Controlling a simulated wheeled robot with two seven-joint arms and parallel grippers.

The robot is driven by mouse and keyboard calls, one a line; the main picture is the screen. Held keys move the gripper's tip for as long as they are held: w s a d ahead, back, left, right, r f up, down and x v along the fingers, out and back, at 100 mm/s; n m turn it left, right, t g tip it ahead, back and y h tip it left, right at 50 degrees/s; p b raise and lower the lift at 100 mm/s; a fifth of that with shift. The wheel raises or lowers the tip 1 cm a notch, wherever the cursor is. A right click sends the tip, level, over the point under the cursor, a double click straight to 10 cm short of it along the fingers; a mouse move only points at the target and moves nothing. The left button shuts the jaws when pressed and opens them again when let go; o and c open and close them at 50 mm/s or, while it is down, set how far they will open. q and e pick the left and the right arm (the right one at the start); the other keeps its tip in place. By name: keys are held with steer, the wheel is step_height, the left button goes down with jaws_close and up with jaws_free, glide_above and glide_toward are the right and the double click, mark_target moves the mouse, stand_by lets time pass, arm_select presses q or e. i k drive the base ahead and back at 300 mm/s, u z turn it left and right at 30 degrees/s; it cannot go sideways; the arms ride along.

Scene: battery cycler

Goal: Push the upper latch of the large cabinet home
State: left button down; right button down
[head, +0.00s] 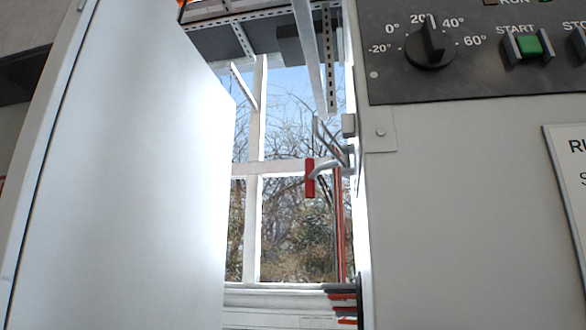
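The large grey cabinet (460,210) fills the right side of the head view. A latch with a red grip (310,178) and a bent metal arm sticks out to the left from the cabinet's left edge. Its red grip hangs upright, apart from the cabinet face. Thin metal rods (328,138) show just above the latch arm. I cannot tell from this view whether this is the upper latch. Neither of my grippers is in view.
A large pale panel (130,170) stands close on the left. Between it and the cabinet is a gap with a window (300,220) behind. A dark control panel (480,50) with a knob (430,45) and green start button (530,45) is at upper right.

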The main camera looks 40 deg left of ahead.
mark_target(311, 173)
steer(key=z, duration=1.5)
steer(key=k, duration=0.95)
steer(key=u, duration=1.35)
steer(key=i, duration=0.55)
steer(key=z, duration=0.05)
